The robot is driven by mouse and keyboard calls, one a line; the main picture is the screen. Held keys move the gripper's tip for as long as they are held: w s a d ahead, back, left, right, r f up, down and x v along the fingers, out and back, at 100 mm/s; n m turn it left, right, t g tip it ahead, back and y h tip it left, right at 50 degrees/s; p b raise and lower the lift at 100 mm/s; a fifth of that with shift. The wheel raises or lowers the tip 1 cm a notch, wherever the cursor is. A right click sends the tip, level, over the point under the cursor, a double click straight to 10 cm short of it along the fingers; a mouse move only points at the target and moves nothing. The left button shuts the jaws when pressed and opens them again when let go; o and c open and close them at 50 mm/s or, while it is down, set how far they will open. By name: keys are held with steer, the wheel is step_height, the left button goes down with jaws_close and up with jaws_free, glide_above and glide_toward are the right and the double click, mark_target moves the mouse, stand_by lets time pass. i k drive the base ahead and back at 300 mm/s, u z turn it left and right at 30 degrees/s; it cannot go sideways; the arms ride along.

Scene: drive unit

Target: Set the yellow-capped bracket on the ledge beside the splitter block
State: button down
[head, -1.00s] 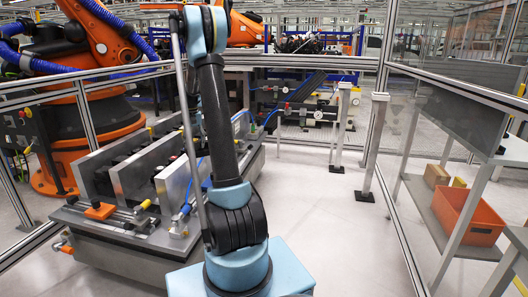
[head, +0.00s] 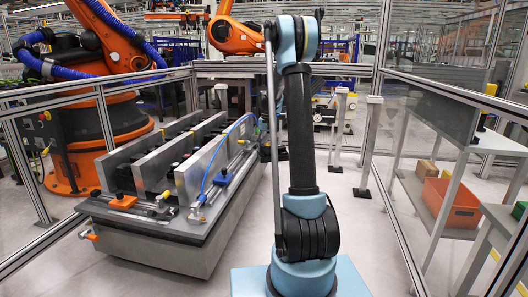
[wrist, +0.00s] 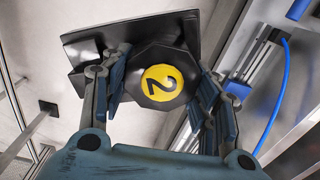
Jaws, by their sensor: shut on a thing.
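My gripper (wrist: 160,75) is shut on the black bracket (wrist: 106,38), which has a round yellow cap (wrist: 163,82) marked "2" facing the wrist camera. The bracket sits between the fingers, with its dark plate reaching up and left past them. In the head view my arm hides most of the gripper and the bracket. The drive unit (head: 190,250) stands left of my arm, its right-hand ledge (head: 213,212) partly clear. A blue block (head: 222,178) with a blue hose sits on that ledge; I cannot tell whether it is the splitter block.
Upright grey plates (head: 190,172) stand on the unit. An orange clamp (head: 123,202) is at its front left. A large orange robot (head: 95,130) stands behind a fence. At right, a shelf holds an orange bin (head: 452,203). Open floor lies between unit and shelf.

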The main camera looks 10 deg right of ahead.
mark_target(254, 144)
steer(key=z, duration=0.4)
steer(key=i, duration=0.9)
steer(key=z, duration=0.35)
steer(key=i, duration=1.9)
steer(key=u, duration=0.9)
steer(key=i, duration=0.75)
steer(key=u, duration=0.35)
